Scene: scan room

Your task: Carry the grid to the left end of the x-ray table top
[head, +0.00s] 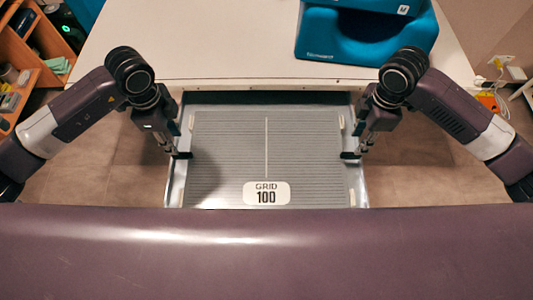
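The grid (230,150) is a flat grey ribbed plate with a pale centre line and a white "GRID 100" label. It lies in a shallow metal tray (175,190) that sticks out below the front edge of the white x-ray table top (200,50). My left gripper (181,155) points down at the grid's left edge, and my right gripper (351,155) points down at its right edge. The dark fingertips are at the tray's side rims. I cannot tell whether either gripper is open or closed on the grid's edge.
A blue cushion-like block (350,45) marked "M" stands on the table top, right of centre. The table top left of it is clear. A wooden shelf (20,60) with small items stands at the far left. An orange item (488,103) is at the right.

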